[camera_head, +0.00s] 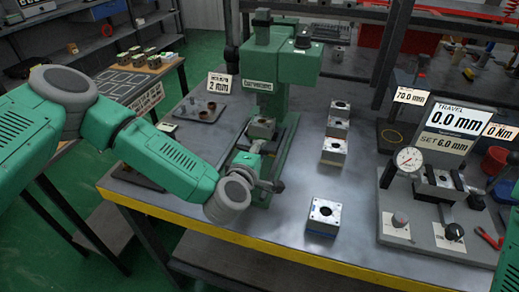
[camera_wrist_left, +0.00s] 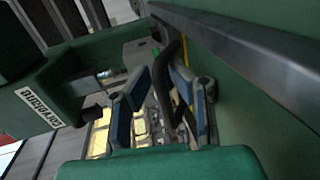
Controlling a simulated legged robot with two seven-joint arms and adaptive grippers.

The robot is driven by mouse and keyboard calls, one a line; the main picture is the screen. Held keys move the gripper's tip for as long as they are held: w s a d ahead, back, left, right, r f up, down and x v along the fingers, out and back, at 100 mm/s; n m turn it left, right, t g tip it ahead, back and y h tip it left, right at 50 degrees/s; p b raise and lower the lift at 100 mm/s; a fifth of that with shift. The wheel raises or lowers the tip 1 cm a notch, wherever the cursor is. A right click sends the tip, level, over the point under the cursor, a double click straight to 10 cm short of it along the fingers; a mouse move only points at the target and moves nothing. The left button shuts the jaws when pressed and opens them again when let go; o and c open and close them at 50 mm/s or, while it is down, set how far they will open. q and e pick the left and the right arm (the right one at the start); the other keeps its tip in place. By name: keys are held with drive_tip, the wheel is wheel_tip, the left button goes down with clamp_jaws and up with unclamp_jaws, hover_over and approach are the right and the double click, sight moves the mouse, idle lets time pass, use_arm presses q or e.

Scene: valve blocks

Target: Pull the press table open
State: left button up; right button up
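The green press (camera_head: 275,75) stands near the middle of the bench. A metal block (camera_head: 262,128) with a dark bore sits on the press's low table (camera_head: 287,136). My left arm comes in from the left and its gripper (camera_head: 256,160) is at the front of the press table, partly hidden by my wrist. In the left wrist view, the blue-grey fingers (camera_wrist_left: 160,88) are apart. A dark curved bar (camera_wrist_left: 168,75) shows between them, nearer the right finger; whether it touches a finger I cannot tell. My right gripper is not in view.
Several bored blocks (camera_head: 334,151) stand in a row right of the press, with one block (camera_head: 323,215) nearer the yellow front edge. A gauge fixture (camera_head: 440,190) stands at the right. A sign (camera_head: 219,83) and small parts lie left of the press.

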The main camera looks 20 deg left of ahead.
use_arm(q)
drive_tip(key=shift+w+a+f, duration=0.1)
drive_tip(key=shift+a+f, duration=0.05)
drive_tip(key=shift+a, duration=0.45)
drive_tip(key=shift+s+a, duration=0.1)
drive_tip(key=shift+s, duration=0.2)
drive_tip(key=v, duration=1)
drive_tip(key=shift+s+d, duration=0.2)
drive_tip(key=shift+d, duration=0.15)
drive_tip(key=shift+s+a, duration=0.3)
drive_tip(key=shift+s, duration=0.15)
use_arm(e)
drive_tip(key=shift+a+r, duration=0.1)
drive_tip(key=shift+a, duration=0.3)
use_arm(q)
drive_tip(key=shift+d, duration=0.1)
